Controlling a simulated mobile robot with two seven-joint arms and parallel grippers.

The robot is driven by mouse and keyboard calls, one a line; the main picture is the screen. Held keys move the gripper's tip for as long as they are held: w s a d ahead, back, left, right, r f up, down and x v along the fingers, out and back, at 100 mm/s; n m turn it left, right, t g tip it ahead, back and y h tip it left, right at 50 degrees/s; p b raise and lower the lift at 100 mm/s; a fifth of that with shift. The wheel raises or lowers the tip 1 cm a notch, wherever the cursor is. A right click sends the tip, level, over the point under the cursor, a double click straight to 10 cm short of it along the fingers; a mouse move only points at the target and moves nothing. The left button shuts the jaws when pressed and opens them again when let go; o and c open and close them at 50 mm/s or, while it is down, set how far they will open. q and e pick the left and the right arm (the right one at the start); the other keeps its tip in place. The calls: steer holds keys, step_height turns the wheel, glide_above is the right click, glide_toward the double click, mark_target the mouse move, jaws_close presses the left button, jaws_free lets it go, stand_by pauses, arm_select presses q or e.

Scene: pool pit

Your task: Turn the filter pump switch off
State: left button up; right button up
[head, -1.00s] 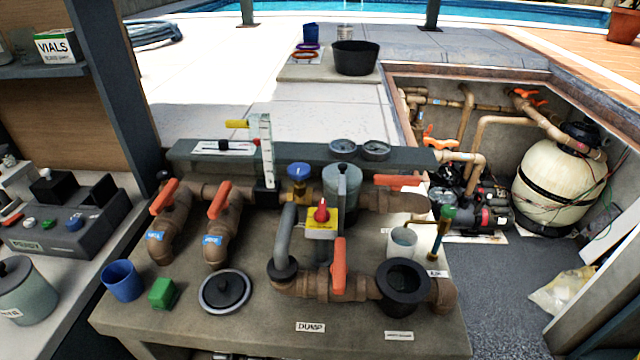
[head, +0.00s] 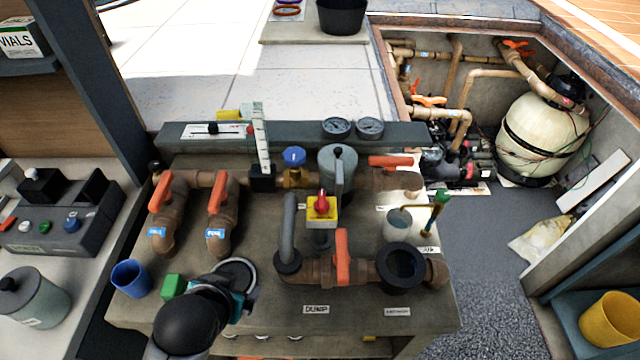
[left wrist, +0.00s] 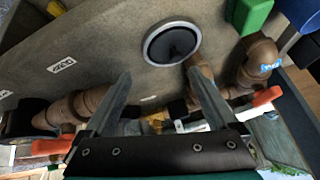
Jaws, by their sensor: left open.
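A red rotary knob on a yellow plate (head: 322,206) stands on the pipework in the middle of the bench; it looks like the pump switch, but I cannot read its label or setting. My left gripper (head: 246,290) is low over the front of the bench, beside the round dark lid (head: 236,266), left of and nearer than the knob. In the left wrist view the gripper (left wrist: 160,85) is open, with nothing between its fingers, and the lid (left wrist: 171,44) lies beyond them. I cannot make out the knob there. My right gripper is not in view.
Orange valve handles (head: 343,256) and a grey upright pipe (head: 289,222) stand close around the knob. A blue cup (head: 130,279) and green block (head: 172,286) are at front left. A button box (head: 55,222) sits on the left counter. The pit with tank (head: 543,130) is at right.

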arm_select(q)
steer(key=w+d+r+m+t+h, duration=0.1)
steer(key=w+d+r+m+t, duration=0.2)
steer(key=w+r+t, duration=0.35)
steer(key=w+d+r+m+t+h, duration=0.1)
steer(key=w+d+r+m+t, duration=0.2)
steer(key=w+r, duration=0.7)
steer(key=w+d+r+m+t+h, duration=0.2)
steer(key=d+r+m+t+h, duration=0.25)
steer(key=r, duration=0.45)
steer(key=s+d+r+m+g+h, duration=0.3)
steer(key=d+r+m+g+h, duration=0.2)
steer(key=d+r+m+h, duration=0.65)
steer(key=s+d+f+m+g+h, duration=0.1)
steer(key=s+d+m+g+h, duration=0.15)
steer(key=d+m+g, duration=0.4)
steer(key=s+d+f+m+g+h, duration=0.1)
steer(key=s+d+f+m+g, duration=0.2)
steer(key=m+g, duration=0.65)
steer(key=m+y+p, duration=0.1)
steer(key=m+y, duration=1.2)
steer(key=y, duration=0.8)
glide_above(322, 199)
step_height(322, 199, down, 11)
step_height(322, 199, down, 14)
steer(key=shift+f+p, duration=0.2)
steer(key=shift+p, duration=0.85)
